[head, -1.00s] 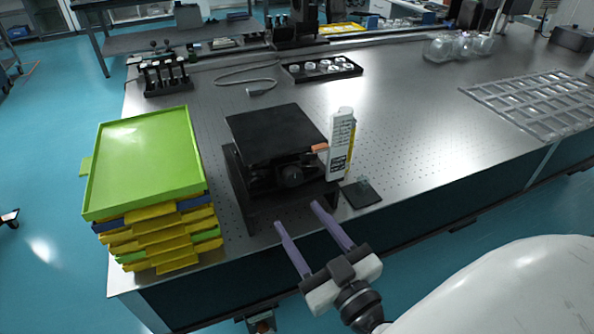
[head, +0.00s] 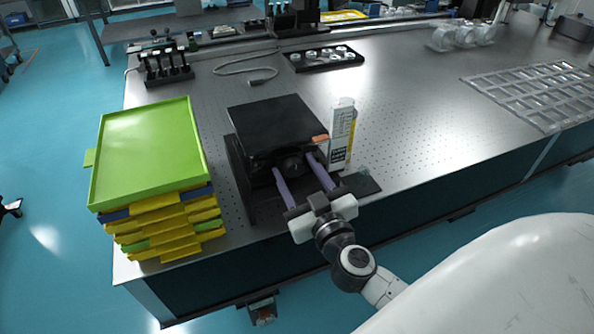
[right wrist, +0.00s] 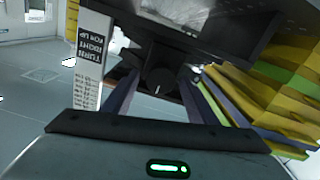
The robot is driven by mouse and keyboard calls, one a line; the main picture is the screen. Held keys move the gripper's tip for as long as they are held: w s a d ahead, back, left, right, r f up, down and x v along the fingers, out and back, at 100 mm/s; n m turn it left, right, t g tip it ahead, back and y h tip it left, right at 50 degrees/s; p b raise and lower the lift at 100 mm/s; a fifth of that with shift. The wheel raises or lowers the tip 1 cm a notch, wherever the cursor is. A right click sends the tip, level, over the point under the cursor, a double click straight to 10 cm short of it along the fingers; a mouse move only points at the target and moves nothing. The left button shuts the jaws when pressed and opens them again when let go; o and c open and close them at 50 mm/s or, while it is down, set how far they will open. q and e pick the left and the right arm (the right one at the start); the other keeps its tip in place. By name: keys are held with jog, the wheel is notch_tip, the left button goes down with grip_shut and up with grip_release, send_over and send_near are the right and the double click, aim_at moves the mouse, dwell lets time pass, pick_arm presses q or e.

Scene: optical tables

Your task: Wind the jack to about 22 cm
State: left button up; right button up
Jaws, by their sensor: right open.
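The black lab jack (head: 277,128) stands near the front edge of the optical table, its flat top plate raised above its base. Its round dark knob (head: 292,166) faces the front; in the right wrist view the knob (right wrist: 160,82) has a pale mark and sits between and beyond the fingers. My right gripper (head: 294,166) is open, its two purple fingers pointing at the jack on either side of the knob. I cannot tell whether they touch it. A white upright scale (head: 341,135) with an orange pointer (head: 320,139) stands at the jack's right; the wrist view shows its printed label (right wrist: 90,58). My left gripper is not in view.
A stack of green and yellow trays (head: 150,155) stands close to the jack's left. A dark flat plate (head: 362,184) lies right of my gripper. A cable (head: 262,81) and a black tray of round parts (head: 323,58) lie behind. The table's right middle is clear.

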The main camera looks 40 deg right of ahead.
jog(key=c, duration=1.1)
jog(key=shift+m, duration=0.4)
